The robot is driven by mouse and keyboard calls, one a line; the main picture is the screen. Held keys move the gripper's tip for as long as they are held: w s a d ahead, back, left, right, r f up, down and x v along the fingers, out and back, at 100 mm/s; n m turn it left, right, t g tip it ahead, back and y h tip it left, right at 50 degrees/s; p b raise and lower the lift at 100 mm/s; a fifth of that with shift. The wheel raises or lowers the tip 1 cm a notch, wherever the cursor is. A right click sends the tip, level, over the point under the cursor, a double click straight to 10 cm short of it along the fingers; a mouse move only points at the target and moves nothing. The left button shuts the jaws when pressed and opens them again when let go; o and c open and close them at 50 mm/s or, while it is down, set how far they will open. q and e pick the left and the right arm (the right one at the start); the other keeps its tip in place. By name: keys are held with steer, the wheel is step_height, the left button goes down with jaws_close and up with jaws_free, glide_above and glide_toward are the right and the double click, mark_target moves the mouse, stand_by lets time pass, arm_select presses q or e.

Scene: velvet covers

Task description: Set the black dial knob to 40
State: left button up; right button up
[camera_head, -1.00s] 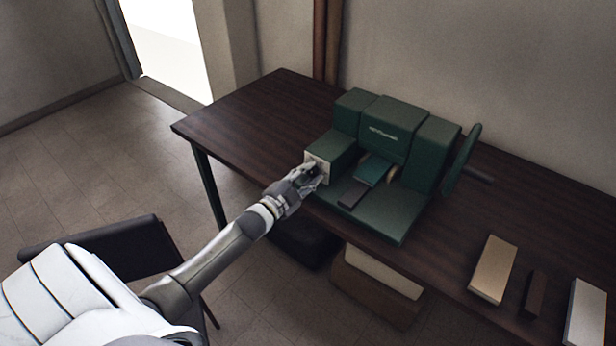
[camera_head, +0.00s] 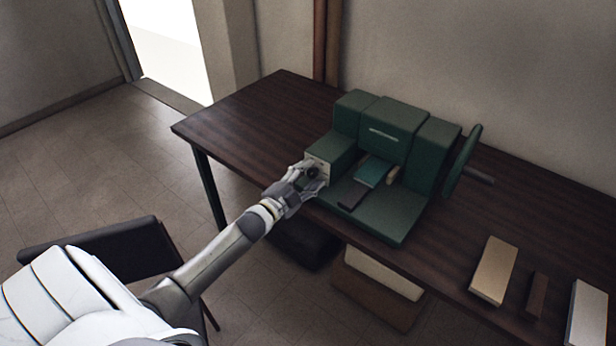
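A dark green machine (camera_head: 388,133) stands on the dark wooden table. A pale dial plate (camera_head: 321,164) is on the front of its left block. The black dial knob (camera_head: 312,171) shows as a small dark shape in front of that plate, partly hidden by my fingers. My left gripper (camera_head: 313,175) is at the knob, with its fingers apart around or just beside it. I cannot tell whether they touch it. The dial's numbers are too small to read. My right gripper is not in view.
The table (camera_head: 240,115) is clear to the left of the machine. A handwheel (camera_head: 461,162) with a handle is on the machine's right side. Tan (camera_head: 494,269), dark and white blocks lie at the table's right. A black chair (camera_head: 110,250) stands by my arm; boxes are under the table.

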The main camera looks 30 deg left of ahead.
arm_select(q)
steer(key=s+a, duration=0.1)
steer(key=s, duration=1.1)
stand_by(0.5)
steer(key=s+d+f+n+g+y, duration=0.1)
steer(key=s+f+n+g, duration=0.4)
steer(key=f, duration=1)
steer(key=s+d+f+n+g+y, duration=0.15)
steer(key=s+f, duration=0.45)
steer(key=f, duration=0.8)
steer(key=s+d+f+n+g, duration=0.1)
steer(key=s+d+f+g, duration=0.2)
steer(key=s+f, duration=0.3)
steer(key=s+d+f+n+g+h, duration=0.1)
steer(key=s+d+f+g, duration=0.3)
steer(key=s, duration=1)
steer(key=s+d+f+n+g, duration=0.1)
steer(key=s+d+f+g, duration=0.2)
steer(key=s+f, duration=0.6)
steer(key=s+d, duration=0.1)
steer(key=d, duration=0.1)
steer(key=shift+d+f, duration=0.15)
steer(key=shift+d, duration=0.25)
